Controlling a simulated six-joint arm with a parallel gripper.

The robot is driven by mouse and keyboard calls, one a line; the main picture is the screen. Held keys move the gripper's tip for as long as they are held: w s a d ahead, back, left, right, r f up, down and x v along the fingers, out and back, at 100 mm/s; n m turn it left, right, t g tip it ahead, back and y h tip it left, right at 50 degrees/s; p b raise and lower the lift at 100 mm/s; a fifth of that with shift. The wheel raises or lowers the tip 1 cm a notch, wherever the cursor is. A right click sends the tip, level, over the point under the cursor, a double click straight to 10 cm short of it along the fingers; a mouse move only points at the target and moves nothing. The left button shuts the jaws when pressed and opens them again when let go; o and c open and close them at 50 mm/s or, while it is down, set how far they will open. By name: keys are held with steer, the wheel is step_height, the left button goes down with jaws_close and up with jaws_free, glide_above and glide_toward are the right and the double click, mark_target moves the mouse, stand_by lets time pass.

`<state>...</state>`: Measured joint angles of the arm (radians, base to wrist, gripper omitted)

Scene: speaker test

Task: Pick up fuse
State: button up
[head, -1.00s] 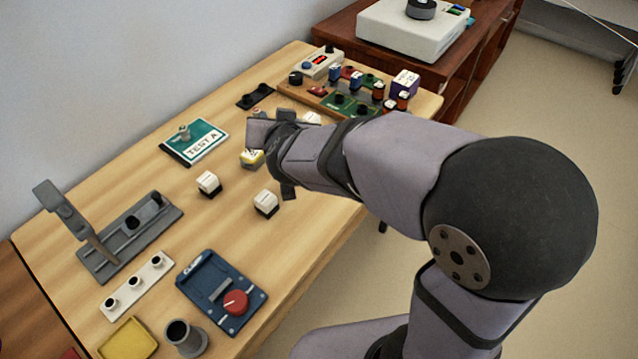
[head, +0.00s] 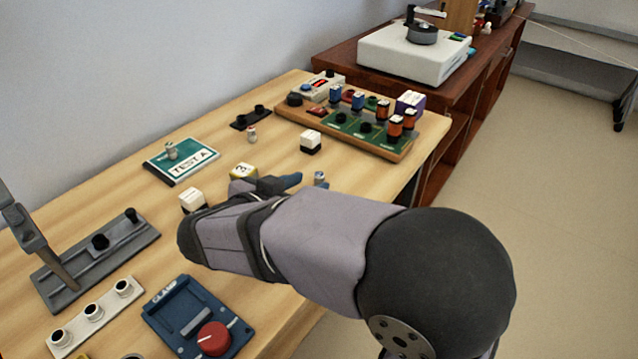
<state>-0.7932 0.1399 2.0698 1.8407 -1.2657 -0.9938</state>
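Small cylinders with silvery ends look like fuses, but I cannot tell which one the task means. One (head: 320,178) stands near the table's front edge, just right of my gripper. Another (head: 252,134), with a reddish mark, stands in the middle of the table behind my gripper. A third (head: 171,150) stands on the green TEST A card (head: 182,163). My gripper (head: 283,184) is low over the table, mostly hidden behind my own wrist. A dark part and a bluish tip show past it. Its opening and anything between its fingers are hidden.
A yellow block (head: 243,172) and a white block (head: 193,199) are close to my wrist; another white block (head: 311,140) is farther back. A component board (head: 290,108) fills the far right. A clamp fixture (head: 165,310) and grey lever stand (head: 75,275) are at the near left.

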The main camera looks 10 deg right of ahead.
mark_target(316, 179)
steer(key=shift+b+x, duration=0.9)
steer(key=shift+x, duration=2.2)
steer(key=shift+a, duration=0.1)
jaws_close()
